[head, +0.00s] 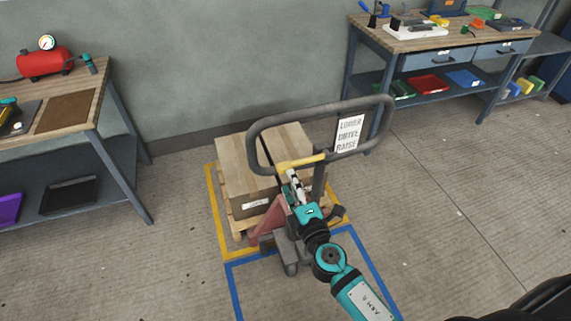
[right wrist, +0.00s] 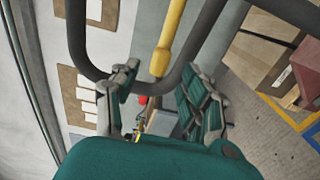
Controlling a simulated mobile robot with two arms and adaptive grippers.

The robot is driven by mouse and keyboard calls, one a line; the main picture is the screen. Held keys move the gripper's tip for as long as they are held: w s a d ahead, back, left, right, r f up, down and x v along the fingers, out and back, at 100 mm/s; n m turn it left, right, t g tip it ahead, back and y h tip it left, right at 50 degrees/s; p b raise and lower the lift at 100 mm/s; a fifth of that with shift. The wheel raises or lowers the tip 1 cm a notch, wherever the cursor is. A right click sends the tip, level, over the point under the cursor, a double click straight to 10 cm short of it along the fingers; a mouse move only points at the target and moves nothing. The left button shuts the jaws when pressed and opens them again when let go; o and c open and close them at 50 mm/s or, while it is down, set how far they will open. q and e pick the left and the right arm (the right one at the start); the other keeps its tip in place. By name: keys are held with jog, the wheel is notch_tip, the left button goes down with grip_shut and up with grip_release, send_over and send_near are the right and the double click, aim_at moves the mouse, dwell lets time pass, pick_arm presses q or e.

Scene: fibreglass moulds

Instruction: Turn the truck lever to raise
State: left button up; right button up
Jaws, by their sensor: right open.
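The pallet truck (head: 272,222) stands at the cardboard boxes, with its dark loop handle (head: 258,118) raised. The yellow lever (head: 302,161) crosses the lower part of the loop. A sign (head: 348,133) on the handle reads lower, drive, raise. My right gripper (head: 291,176) is just below the lever in the head view. In the right wrist view my right gripper (right wrist: 158,72) is open, and the yellow lever (right wrist: 170,36) reaches down to between its fingertips. I cannot tell whether they touch. My left gripper is not in view.
Cardboard boxes (head: 240,165) sit on a pallet inside yellow floor lines. Blue floor lines (head: 232,285) mark the area in front. A workbench (head: 85,115) with a red tank stands left, another bench (head: 385,42) at back right. The floor on the right is clear.

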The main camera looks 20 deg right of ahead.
aim_at(285, 174)
jog(key=w, duration=0.5)
jog(key=shift+w+a+p, duration=0.15)
jog(key=shift+p, duration=0.15)
grip_shut()
